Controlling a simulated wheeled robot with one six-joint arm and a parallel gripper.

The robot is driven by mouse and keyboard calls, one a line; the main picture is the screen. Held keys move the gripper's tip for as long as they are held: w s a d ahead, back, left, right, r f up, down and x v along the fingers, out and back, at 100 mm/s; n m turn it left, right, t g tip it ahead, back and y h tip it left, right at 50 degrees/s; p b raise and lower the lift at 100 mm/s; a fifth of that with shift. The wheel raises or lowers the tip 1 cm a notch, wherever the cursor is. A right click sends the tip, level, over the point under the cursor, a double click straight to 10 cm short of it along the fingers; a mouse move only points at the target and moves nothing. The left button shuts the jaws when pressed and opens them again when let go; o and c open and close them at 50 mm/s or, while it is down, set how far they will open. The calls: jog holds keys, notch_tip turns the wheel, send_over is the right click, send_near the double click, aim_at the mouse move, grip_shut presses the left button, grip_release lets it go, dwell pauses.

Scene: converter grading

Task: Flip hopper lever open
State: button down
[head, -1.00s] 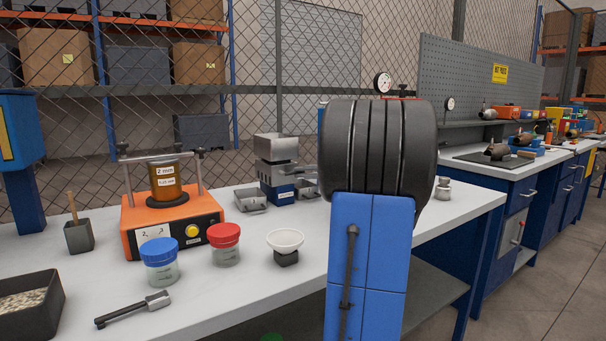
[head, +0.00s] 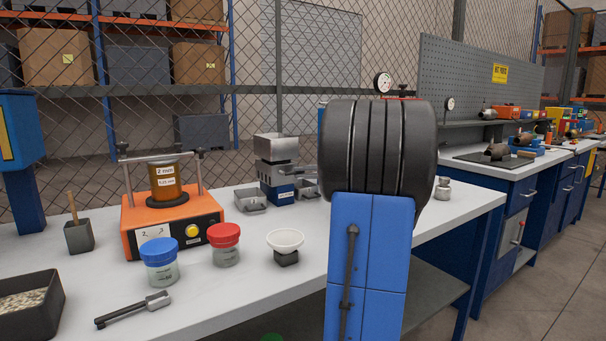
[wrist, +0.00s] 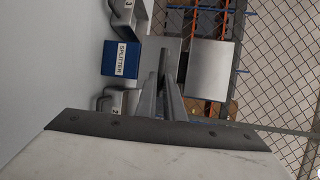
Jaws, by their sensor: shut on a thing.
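The splitter stands at the back of the bench in the head view, with a metal hopper (head: 270,148) on top and a blue base (head: 279,192). In the wrist view the hopper (wrist: 210,68) appears sideways, beside the blue base labelled SPLITTER (wrist: 122,58). My gripper (wrist: 160,82) reaches to the splitter body, its two grey fingers close together. It is shut on a thin grey bar (wrist: 165,62), which looks like the hopper lever; the fingers partly hide it. In the head view my arm hides most of the gripper.
Metal catch pans (head: 250,200) sit beside the splitter; numbered pans (wrist: 116,103) show in the wrist view. Left are an orange sieve shaker (head: 172,225), a blue-lidded jar (head: 160,262), a red-lidded jar (head: 225,245) and a white bowl (head: 285,240). A mesh fence stands behind.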

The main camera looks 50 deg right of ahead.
dwell(0.3)
jog(key=w+a+r+n+g+h, duration=0.1)
jog(key=a+r+n+g+h, duration=0.2)
jog(key=n, duration=0.6)
jog(key=shift+a+r+h, duration=0.55)
jog(key=shift+r+h, duration=0.5)
jog(key=shift+h, duration=0.55)
jog(key=shift+n, duration=0.3)
jog(key=c, duration=1.9)
grip_release()
jog(key=shift+o, duration=0.2)
jog(key=shift+s+r, duration=0.1)
jog(key=v, duration=1.7)
jog(key=shift+r, duration=0.2)
